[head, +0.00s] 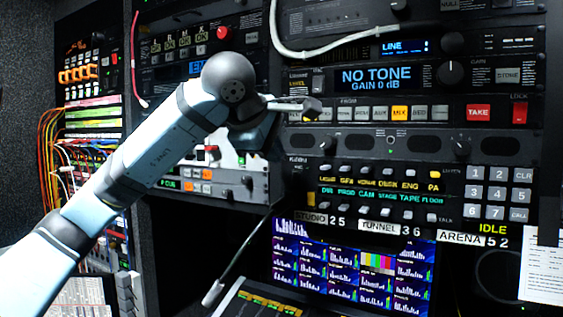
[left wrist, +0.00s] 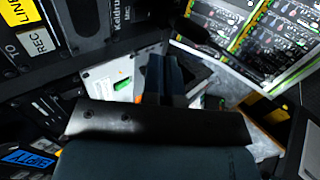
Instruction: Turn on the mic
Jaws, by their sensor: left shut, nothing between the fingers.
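A gooseneck microphone (head: 213,293) hangs at the lower middle of the head view, its thin dark stalk rising to the right. My left gripper (head: 312,107) is shut and empty, in front of the rack at the left end of a row of pale buttons (head: 382,112). Whether it touches the panel cannot be told. In the left wrist view my left gripper's dark fingers (left wrist: 165,78) are close together. Beyond them is a pale panel (left wrist: 100,72) with a green light (left wrist: 122,84). A dark panel (left wrist: 126,32) above carries a label with "MIC". My right gripper is not in view.
A screen reading NO TONE (head: 376,77) is above the button row. A red TAKE button (head: 478,113) and a keypad (head: 497,194) are at the right. A white cable (head: 276,38) hangs above the gripper. Monitors (head: 345,265) are below.

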